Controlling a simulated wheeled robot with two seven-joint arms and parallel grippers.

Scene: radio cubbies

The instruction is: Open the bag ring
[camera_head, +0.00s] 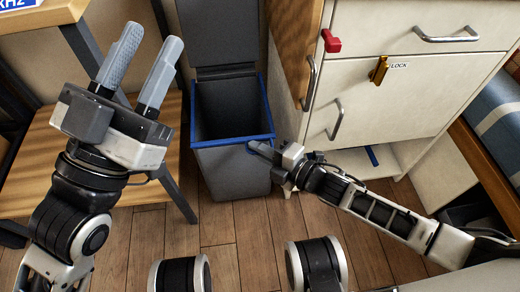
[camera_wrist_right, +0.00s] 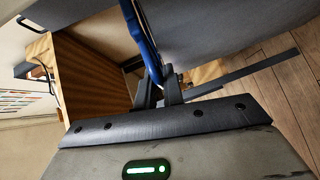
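The bag ring (camera_head: 233,141) is a blue rim around the top of a grey bin (camera_head: 232,172). It lies level on the bin's mouth, and the bin's dark lid (camera_head: 220,35) stands raised behind it. My right gripper (camera_head: 262,149) is at the ring's front right corner. In the right wrist view the blue ring (camera_wrist_right: 145,45) runs between the two fingers of my right gripper (camera_wrist_right: 158,86), which look closed on it; the contact is partly hidden. My left gripper (camera_head: 151,44) is raised left of the bin, its fingers apart and empty.
A white cabinet (camera_head: 425,100) with metal handles, a red knob (camera_head: 331,41) and a gold latch (camera_head: 378,70) stands right of the bin. A wooden shelf unit (camera_head: 60,150) is at left. The plank floor (camera_head: 240,235) in front of the bin is partly clear.

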